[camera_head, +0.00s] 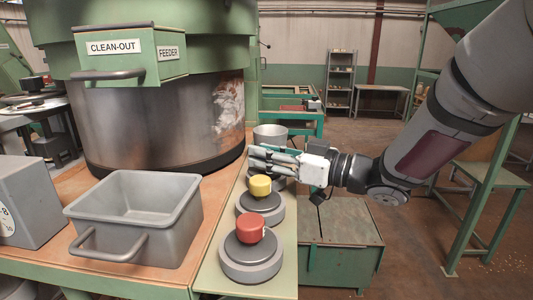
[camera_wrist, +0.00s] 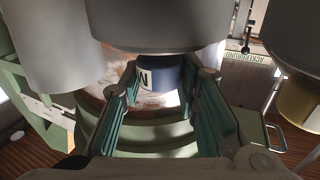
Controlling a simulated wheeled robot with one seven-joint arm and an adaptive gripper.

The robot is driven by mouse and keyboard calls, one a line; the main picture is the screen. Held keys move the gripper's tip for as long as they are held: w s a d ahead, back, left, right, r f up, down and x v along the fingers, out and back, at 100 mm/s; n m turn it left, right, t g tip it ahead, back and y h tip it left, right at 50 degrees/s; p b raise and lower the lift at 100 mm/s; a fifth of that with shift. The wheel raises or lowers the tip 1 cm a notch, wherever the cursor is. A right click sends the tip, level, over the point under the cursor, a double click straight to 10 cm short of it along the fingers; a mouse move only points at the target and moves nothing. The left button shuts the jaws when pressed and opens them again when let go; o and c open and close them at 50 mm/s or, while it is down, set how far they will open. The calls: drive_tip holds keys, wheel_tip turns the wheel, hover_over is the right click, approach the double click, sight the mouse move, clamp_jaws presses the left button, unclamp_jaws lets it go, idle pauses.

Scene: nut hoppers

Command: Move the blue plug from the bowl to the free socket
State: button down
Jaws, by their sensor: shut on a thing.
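My gripper (camera_head: 256,160) reaches in from the right over the far end of the green strip. In the wrist view my gripper (camera_wrist: 166,80) has its fingers on either side of the blue plug (camera_wrist: 178,76), which has a white label with a dark letter. The fingers are shut on it. The head view hides the plug behind the fingers. A grey socket (camera_head: 280,182) is partly hidden under my gripper. Whether the plug touches it, I cannot tell.
A yellow plug (camera_head: 260,186) sits in the middle socket (camera_head: 262,210). A red plug (camera_head: 251,229) sits in the nearest socket (camera_head: 250,262). A grey bin (camera_head: 135,215) with a handle stands left, before the large steel hopper (camera_head: 150,125).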

drive_tip(key=c, duration=1.2)
unclamp_jaws()
drive_tip(key=shift+f, duration=0.1)
drive_tip(key=shift+r, duration=0.2)
drive_tip(key=v, duration=1.2)
drive_tip(key=w+d+r+m+t+h, duration=0.35)
drive_tip(key=w+d+t+h, duration=0.2)
drive_tip(key=h, duration=0.35)
drive_tip(key=s+d+m+g+h, duration=0.2)
drive_tip(key=s+d+m+h, duration=0.25)
drive_tip(key=d+h, duration=0.2)
drive_tip(key=s+a+f+m+g, duration=0.1)
drive_tip(key=s+a+f+g, duration=0.1)
drive_tip(key=s, duration=0.4)
drive_tip(key=s+a+f+m+g, duration=0.1)
drive_tip(key=s+a+f+g, duration=0.2)
drive_tip(key=s, duration=0.4)
drive_tip(key=s+a+f+m+g, duration=0.1)
drive_tip(key=s+a+f+g, duration=0.2)
drive_tip(key=s, duration=0.4)
drive_tip(key=shift+a+y, duration=0.1)
drive_tip(key=shift+y, duration=0.15)
